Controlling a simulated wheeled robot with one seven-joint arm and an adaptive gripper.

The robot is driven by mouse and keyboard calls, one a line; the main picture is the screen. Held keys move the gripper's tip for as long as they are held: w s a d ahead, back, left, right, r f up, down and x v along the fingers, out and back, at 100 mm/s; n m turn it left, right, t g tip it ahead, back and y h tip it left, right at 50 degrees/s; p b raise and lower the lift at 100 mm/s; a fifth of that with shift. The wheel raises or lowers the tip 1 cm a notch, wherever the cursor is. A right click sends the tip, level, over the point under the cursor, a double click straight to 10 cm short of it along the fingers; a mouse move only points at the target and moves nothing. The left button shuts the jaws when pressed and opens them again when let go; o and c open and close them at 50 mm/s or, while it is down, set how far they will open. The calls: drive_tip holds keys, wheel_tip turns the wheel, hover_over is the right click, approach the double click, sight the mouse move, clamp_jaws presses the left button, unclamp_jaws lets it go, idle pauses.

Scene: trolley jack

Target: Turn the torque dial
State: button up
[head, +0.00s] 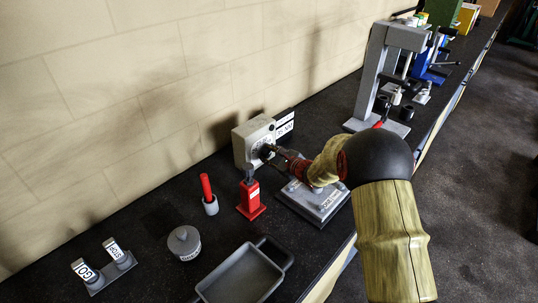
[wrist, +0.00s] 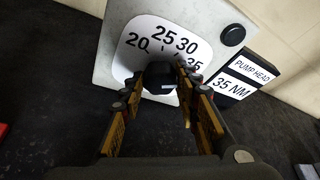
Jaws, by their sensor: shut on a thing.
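The torque tester (head: 254,143) is a light grey box on the dark bench against the wall. Its white dial face (wrist: 150,35) shows 20, 25, 30 and 35 in the wrist view. The black dial knob (wrist: 161,78) sits in the middle of that face, and my gripper (wrist: 162,90) is shut on it, one finger on each side. In the head view my gripper (head: 272,152) reaches the dial from the right, and the arm hides part of the bench. A sign (wrist: 233,86) beside the box reads "PUMP HEAD" and "35 NM".
A red stand (head: 250,200) and a red-handled tool in a grey holder (head: 209,195) stand in front of the tester. A grey plate (head: 310,203) lies below my arm. A round grey pot (head: 184,243), a tray (head: 240,277) and a tall press (head: 378,80) are also on the bench.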

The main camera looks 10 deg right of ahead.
drive_tip(key=o, duration=1.2)
drive_tip(key=shift+c, duration=0.2)
drive_tip(key=v, duration=1.2)
